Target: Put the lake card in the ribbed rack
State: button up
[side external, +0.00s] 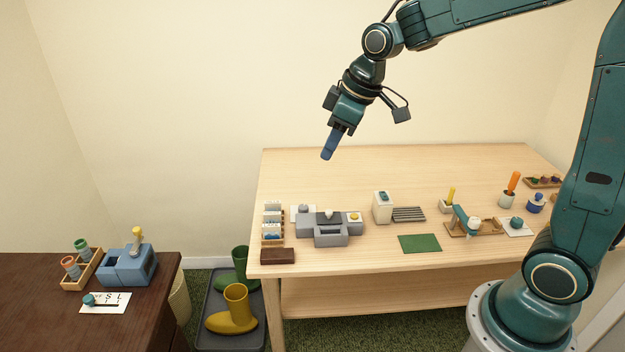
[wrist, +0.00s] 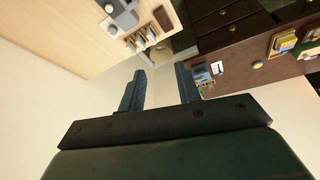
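Several cards with white and blue faces (side external: 272,207) stand in a wooden holder (side external: 262,240) at the left end of the light table. Their pictures are too small to tell which is the lake card. A dark, flat ribbed rack (side external: 408,214) lies near the table's middle, right of a white box, with no card seen in it. My gripper (side external: 328,153) hangs high above the table's back left, apart from everything. In the wrist view my gripper (wrist: 160,88) has its two blue fingers spread, with nothing between them. The card holder (wrist: 146,37) shows beyond them.
A grey machine (side external: 328,229) stands right of the cards, and a dark brown block (side external: 278,256) in front of them. A green mat (side external: 419,243) lies in front of the rack. A dark cabinet (side external: 60,325) stands apart at left. The table's back is clear.

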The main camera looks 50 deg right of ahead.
jog(key=s+r+m, duration=0.1)
jog(key=s+m, duration=0.1)
jog(key=s, duration=0.9)
jog(key=s+r+m+t+h, duration=0.1)
jog(key=s+r+m, duration=0.1)
jog(key=s, duration=1)
jog(key=shift+d+r+m, duration=0.2)
jog(key=shift+r+m, duration=0.1)
jog(key=shift+m, duration=0.4)
